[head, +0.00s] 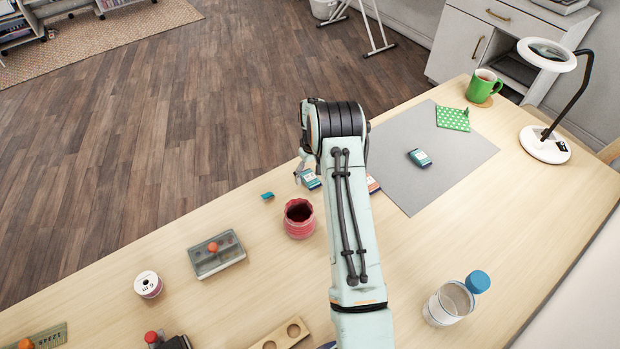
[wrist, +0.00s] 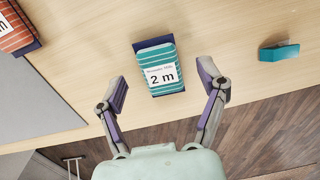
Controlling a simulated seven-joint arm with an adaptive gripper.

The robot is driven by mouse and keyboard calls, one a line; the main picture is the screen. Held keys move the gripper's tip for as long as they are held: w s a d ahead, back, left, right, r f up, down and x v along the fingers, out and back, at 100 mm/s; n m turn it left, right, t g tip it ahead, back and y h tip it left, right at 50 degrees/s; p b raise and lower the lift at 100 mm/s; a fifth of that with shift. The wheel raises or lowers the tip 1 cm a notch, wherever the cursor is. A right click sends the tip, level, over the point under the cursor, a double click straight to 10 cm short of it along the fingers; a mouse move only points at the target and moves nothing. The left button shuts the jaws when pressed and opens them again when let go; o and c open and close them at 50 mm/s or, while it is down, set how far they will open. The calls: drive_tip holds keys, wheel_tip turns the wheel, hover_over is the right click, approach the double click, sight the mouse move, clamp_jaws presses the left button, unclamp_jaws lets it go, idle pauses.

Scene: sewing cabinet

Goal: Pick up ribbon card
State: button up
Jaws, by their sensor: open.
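A teal striped ribbon card (wrist: 168,52) with a white "2 m" label lies on the wooden table in the wrist view. In the head view this card (head: 312,181) shows partly beside my arm. My gripper (wrist: 163,84) is open and empty, with one finger on each side of the card's near end and gaps to both. An orange-red striped ribbon card (wrist: 14,27) is cut off at the upper left of the wrist view. It peeks out from behind my arm in the head view (head: 374,185). Another teal card (head: 419,158) lies on the grey mat.
A small teal clip (wrist: 279,52) lies right of the card, near the table edge. A red jar (head: 299,219) stands close by. The grey mat (head: 405,190) also holds a green dotted cloth (head: 453,119). A lamp (head: 545,144) and a blue-lidded jar (head: 450,304) stand right.

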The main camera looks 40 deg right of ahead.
drive_tip(key=shift+f, duration=0.85)
drive_tip(key=c, duration=0.9)
drive_tip(key=shift+c, duration=0.2)
drive_tip(key=shift+r, duration=0.15)
